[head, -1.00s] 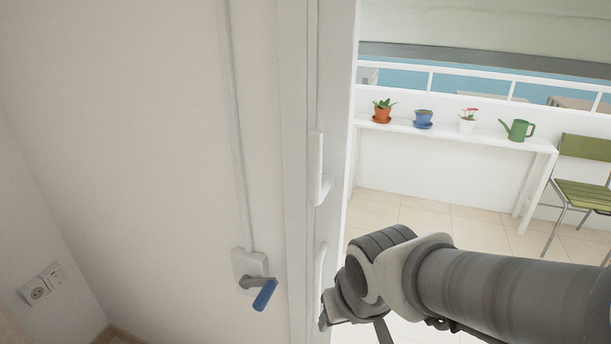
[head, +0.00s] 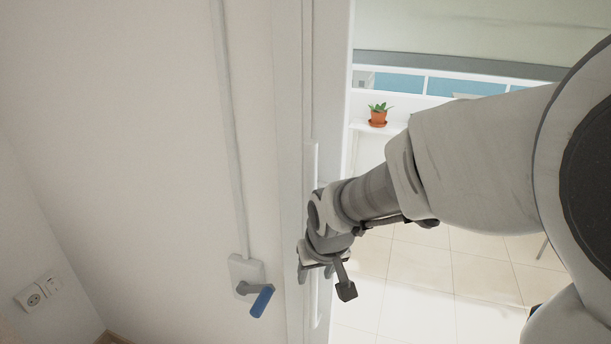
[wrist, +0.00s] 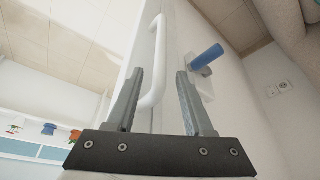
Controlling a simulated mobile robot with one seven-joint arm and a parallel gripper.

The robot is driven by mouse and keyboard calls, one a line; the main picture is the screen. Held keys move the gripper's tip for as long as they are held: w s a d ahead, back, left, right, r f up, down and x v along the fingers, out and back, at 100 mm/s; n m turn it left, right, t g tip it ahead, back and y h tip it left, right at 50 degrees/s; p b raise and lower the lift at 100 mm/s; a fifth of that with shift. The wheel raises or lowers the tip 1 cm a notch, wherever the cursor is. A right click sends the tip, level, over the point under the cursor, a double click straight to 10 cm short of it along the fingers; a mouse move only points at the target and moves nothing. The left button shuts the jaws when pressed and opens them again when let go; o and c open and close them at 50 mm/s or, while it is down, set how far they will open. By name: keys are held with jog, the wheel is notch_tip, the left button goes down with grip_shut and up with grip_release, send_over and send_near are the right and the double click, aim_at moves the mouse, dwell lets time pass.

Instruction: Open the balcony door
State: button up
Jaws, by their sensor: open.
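The white balcony door edge (head: 335,80) stands upright in the middle of the head view. A long white bar handle (head: 311,165) runs up it, partly hidden by my arm. My gripper (head: 322,272) is at the handle's lower part, pointing at the door. In the wrist view my gripper (wrist: 160,78) is open, with one finger on each side of the picture's middle. The white handle (wrist: 155,60) shows between the fingers, closer to the left one. I cannot tell whether it touches a finger.
A blue-gripped crank (head: 261,300) sticks out from a wall plate just left of the door; it also shows in the wrist view (wrist: 206,57). A socket (head: 34,298) is on the left wall. Beyond the door are a tiled floor (head: 420,270) and a potted plant (head: 378,117).

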jog(key=shift+x, duration=1.85)
jog(key=shift+c, duration=0.2)
grip_shut()
